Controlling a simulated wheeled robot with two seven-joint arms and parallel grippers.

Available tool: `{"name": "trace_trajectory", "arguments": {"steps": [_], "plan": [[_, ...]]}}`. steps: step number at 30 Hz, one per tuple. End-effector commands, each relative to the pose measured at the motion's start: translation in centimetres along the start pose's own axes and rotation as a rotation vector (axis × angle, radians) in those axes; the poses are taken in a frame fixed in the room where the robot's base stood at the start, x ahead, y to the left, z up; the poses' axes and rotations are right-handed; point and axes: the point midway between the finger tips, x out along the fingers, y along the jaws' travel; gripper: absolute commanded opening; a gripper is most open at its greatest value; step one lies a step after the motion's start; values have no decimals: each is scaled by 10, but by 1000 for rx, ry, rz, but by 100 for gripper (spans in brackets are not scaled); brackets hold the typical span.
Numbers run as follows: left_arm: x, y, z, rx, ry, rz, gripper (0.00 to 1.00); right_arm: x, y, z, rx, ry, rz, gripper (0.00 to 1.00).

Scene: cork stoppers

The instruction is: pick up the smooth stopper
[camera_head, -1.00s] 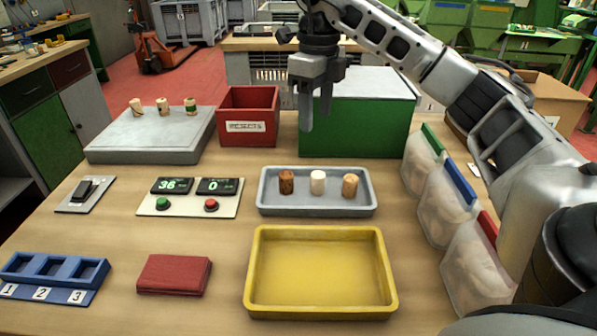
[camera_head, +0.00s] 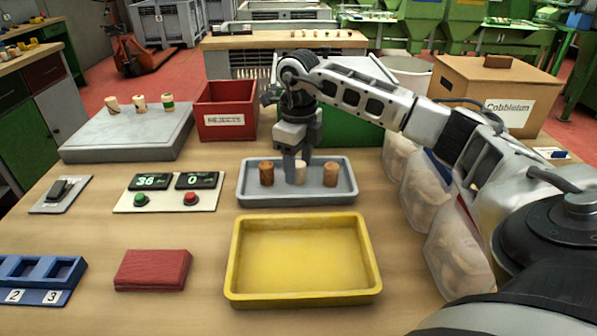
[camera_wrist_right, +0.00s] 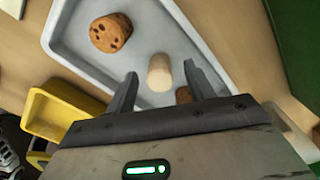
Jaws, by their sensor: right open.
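Three cork stoppers stand in a grey tray (camera_head: 247,193). The middle one is pale and smooth-looking (camera_head: 299,175); in the right wrist view the pale stopper (camera_wrist_right: 159,73) shows between my fingertips. The left one is darker brown (camera_head: 266,173) and has dark pits in the wrist view (camera_wrist_right: 111,33). The right one is tan-brown (camera_head: 331,174); the wrist view shows a brown stopper (camera_wrist_right: 183,95) partly hidden by a finger. My right gripper (camera_head: 296,167) is open, pointing down at the pale stopper and partly covering it in the head view. I cannot tell whether the fingers touch it. My left gripper is not in view.
A yellow tray (camera_head: 240,291) lies in front of the grey tray. A red rejects bin (camera_head: 225,120) and a green box (camera_head: 350,132) stand behind. Bags (camera_head: 455,250) stand at right. A button panel (camera_head: 168,205) and grey slab (camera_head: 125,152) with more stoppers are at left.

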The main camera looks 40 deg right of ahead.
Motion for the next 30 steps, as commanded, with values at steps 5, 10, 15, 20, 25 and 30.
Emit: {"name": "trace_trajectory", "arguments": {"steps": [5, 10, 15, 20, 25, 30], "plan": [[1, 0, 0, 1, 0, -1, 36, 4, 0, 0, 0, -2, -1, 53], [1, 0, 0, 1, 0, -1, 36, 3, 0, 0, 0, -2, 0, 34], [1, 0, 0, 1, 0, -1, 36, 3, 0, 0, 0, -2, 0, 6], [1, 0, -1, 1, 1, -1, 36, 3, 0, 0, 0, -2, 0, 6], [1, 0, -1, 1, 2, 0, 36, -1, 0, 0, 0, -2, 0, 6], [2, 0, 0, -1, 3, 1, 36, -18, 0, 1, 0, -5, 0, 6]]}}
